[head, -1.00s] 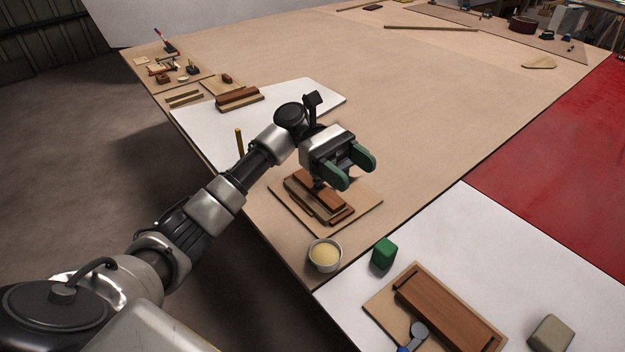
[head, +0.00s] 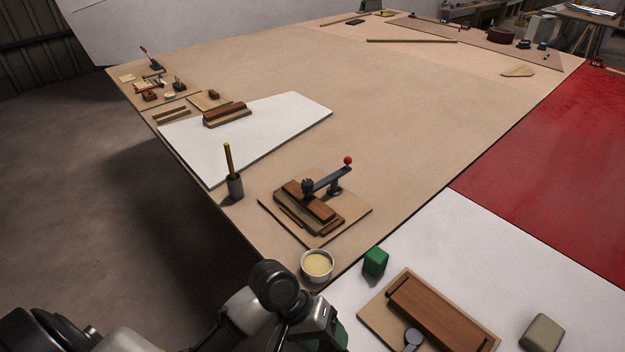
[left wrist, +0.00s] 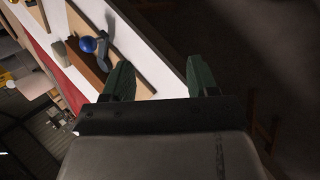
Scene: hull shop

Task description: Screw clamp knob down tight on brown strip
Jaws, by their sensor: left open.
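A clamp (head: 330,181) with a dark arm, a red ball at one end and a dark knob (head: 307,186) at the other stands on a light board (head: 350,213). The knob end is over a brown strip (head: 318,207) lying on stacked wood; I cannot tell how firmly it presses. My left gripper (head: 325,335) is low at the front edge, well nearer to me than the clamp, and partly cut off. In the left wrist view, its green fingers (left wrist: 160,80) are apart with nothing between them. My right gripper is out of view.
A cup of yellowish stuff (head: 317,265) and a green block (head: 375,262) stand between my left gripper and the clamp. Another board with a brown block (head: 440,310) lies front right; its blue ball shows in the left wrist view (left wrist: 88,44). A pencil pot (head: 235,187) stands left.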

